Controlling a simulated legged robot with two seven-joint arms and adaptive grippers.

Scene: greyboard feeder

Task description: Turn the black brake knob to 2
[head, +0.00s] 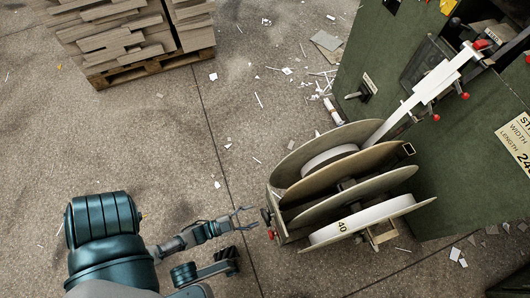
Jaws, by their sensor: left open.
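A small black knob (265,214) sits at the left end of the reel stand, just above a red part (271,233). I take it for the brake knob; its scale marks and setting are too small to read. My left gripper (252,217) reaches in from the left with its thin fingers spread. It is empty and points at the knob. In this view its fingertips are close to the knob, but I cannot tell whether they touch it. My right gripper does not show.
The reel stand holds large discs with white strip rolls (362,219). A green machine (450,160) with red-knobbed levers stands at right. Stacked greyboard on a pallet (140,68) is at upper left. Paper scraps litter the floor; floor between pallet and stand is mostly open.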

